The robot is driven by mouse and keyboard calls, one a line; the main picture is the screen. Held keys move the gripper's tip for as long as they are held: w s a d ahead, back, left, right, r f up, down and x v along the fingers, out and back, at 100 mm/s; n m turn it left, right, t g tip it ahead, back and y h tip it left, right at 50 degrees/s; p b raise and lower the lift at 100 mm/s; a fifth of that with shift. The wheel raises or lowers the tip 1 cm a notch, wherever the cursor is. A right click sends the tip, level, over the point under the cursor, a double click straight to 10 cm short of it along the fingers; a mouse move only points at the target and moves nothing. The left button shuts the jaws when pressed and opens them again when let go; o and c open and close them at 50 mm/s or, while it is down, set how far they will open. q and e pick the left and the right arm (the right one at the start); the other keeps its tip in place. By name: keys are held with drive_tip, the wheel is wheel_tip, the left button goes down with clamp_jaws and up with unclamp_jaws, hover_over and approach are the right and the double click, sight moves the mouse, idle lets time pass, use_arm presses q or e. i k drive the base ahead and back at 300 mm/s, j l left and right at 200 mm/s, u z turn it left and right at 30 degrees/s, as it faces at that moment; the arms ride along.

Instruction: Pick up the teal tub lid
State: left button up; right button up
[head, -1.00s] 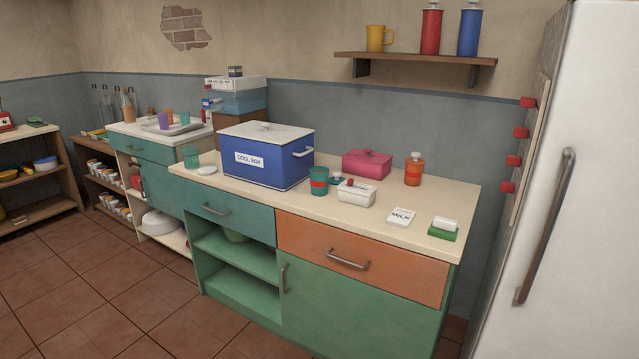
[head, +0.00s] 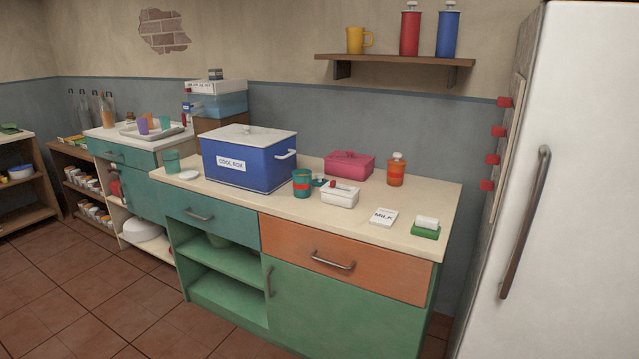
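A small flat dark teal piece (head: 320,182), which looks like the teal tub lid, lies on the counter. It sits between the teal cup with a red band (head: 302,184) and the white lidded box with a red knob (head: 340,196), which partly hide it. It is too small to make out clearly. A teal tub (head: 172,162) stands at the counter's left end, with a round white lid (head: 189,175) lying near it. Neither of my grippers is in view.
The cream counter (head: 410,208) also holds a blue cool box (head: 250,160), pink lidded box (head: 350,165), orange bottle (head: 397,171), milk card (head: 383,217) and green sponge block (head: 425,232). A wall shelf (head: 395,61) hangs above. A white fridge (head: 570,180) stands right. Tiled floor in front is clear.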

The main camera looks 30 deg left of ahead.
sight(320, 181)
drive_tip(key=i+j+z, duration=0.1)
drive_tip(key=j, duration=0.25)
drive_tip(key=i+j+z, duration=0.1)
drive_tip(key=i+j, duration=0.2)
drive_tip(key=i+j+z, duration=0.1)
drive_tip(key=j, duration=0.3)
drive_tip(key=i+j+z, duration=0.1)
drive_tip(key=i+j, duration=0.2)
drive_tip(key=j, duration=0.1)
